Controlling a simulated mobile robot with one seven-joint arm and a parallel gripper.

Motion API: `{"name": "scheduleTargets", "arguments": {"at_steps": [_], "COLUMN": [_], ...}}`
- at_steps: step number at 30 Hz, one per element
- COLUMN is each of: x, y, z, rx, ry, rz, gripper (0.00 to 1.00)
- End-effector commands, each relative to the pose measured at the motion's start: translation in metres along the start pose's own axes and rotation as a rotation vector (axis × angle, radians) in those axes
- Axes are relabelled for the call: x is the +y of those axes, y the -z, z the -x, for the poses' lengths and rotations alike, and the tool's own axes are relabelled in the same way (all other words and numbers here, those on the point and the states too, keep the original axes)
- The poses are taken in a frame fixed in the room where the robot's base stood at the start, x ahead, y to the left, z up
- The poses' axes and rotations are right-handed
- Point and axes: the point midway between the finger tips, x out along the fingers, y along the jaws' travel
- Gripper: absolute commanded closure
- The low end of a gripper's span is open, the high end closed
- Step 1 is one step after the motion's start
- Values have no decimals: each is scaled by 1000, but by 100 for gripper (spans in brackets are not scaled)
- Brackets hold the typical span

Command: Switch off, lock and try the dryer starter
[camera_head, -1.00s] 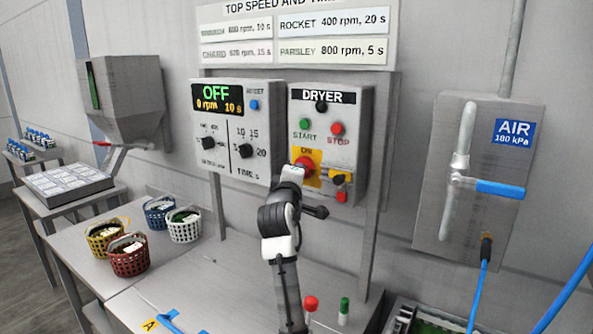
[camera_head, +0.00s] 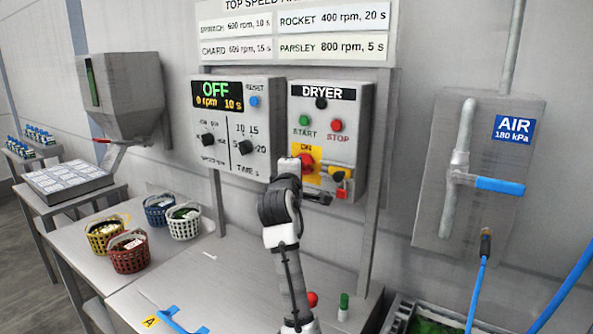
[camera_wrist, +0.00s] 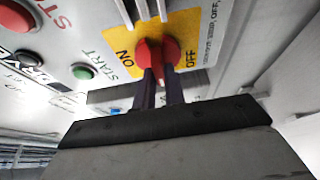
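The dryer starter (camera_head: 355,104) is a grey wall box with a green START button (camera_head: 304,120), a red STOP button (camera_head: 337,126) and a red rotary switch on a yellow plate. In the wrist view the plate (camera_wrist: 123,35) reads ON at left and OFF at right. My gripper (camera_wrist: 161,78) is at the switch, its two dark fingers close together on either side of the red handle (camera_wrist: 171,47). The handle's exact setting is hard to read. A small red item (camera_head: 342,193) hangs at the box's lower right, partly near my gripper in the head view.
The speed control box (camera_head: 262,142) left of the starter shows OFF. Several baskets (camera_head: 129,262) stand on the bench at left. A red-topped post and a green-topped one (camera_head: 343,304) stand in front. An air valve panel (camera_head: 425,215) is at right.

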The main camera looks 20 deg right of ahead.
Motion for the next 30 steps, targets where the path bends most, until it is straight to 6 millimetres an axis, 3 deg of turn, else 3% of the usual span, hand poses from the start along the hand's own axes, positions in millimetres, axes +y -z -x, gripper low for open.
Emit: {"name": "scheduleTargets", "arguments": {"at_steps": [1,5,17,20,30], "x": [1,1,-1,-3,-2], "y": [0,0,0,0,0], "z": [0,0,8,23,100], "rx": [-1,-1,0,0,1], "ry": [-2,-1,-2,-4,-6], "rz": [2,1,-1,-1,-1], "gripper": [83,67,67,67,67]}}
